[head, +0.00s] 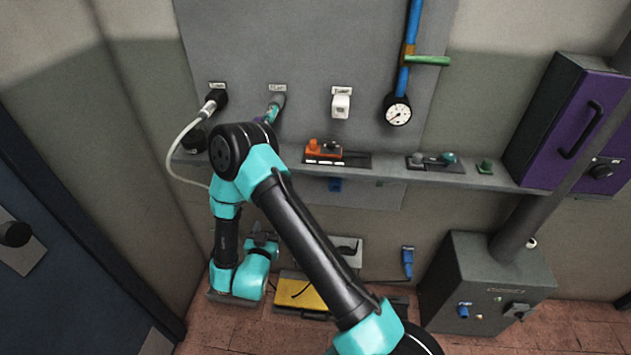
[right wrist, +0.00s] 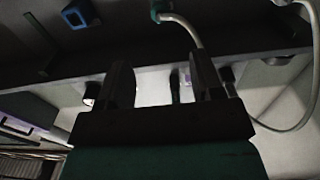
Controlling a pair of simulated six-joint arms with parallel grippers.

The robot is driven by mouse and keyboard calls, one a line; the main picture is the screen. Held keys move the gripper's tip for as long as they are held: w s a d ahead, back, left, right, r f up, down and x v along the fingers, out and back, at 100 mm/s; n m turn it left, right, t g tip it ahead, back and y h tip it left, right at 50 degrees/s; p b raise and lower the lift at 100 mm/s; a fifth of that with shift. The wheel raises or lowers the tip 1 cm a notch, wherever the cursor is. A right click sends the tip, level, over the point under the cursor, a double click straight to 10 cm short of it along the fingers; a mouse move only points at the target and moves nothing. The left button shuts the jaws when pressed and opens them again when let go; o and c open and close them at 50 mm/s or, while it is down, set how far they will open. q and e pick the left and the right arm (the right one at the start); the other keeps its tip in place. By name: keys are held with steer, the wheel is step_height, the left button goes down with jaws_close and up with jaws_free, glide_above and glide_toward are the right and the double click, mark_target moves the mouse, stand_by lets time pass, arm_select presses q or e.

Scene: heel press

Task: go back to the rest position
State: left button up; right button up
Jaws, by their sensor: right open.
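My right arm reaches in from the bottom of the head view and folds down at its elbow, in front of the wall shelf (head: 390,171). My right gripper (head: 262,238) is small and dark there, below the shelf near the lower left. In the right wrist view its two dark fingers (right wrist: 163,85) stand apart with nothing seen held between them. That view looks toward the dark shelf, with a pale cable beyond the fingers. My left gripper is not in view.
A pale cable (head: 172,162) loops from a black wall plug (head: 216,98) left of my elbow. An orange device (head: 323,149) stands on the shelf. A yellow item (head: 302,291) lies low by the wall. A grey box (head: 484,285) and purple cabinet (head: 577,130) stand right.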

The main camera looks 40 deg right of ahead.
step_height(320, 180, down, 10)
steer(key=s+a+n+g+y, duration=0.2)
steer(key=a+n+g+y, duration=0.15)
steer(key=y, duration=0.75)
steer(key=s+a+f+n+g+y, duration=0.1)
steer(key=s+a+n+g+y, duration=0.1)
steer(key=s, duration=0.5)
steer(key=s+a+f+n+g+y, duration=0.1)
steer(key=s+a+n+g+y, duration=0.1)
steer(key=s+g+y, duration=0.2)
steer(key=s+g, duration=0.1)
steer(key=s, duration=0.2)
steer(key=shift+s+f+y, duration=0.25)
steer(key=shift+f+y, duration=0.05)
steer(key=shift+n+g, duration=0.25)
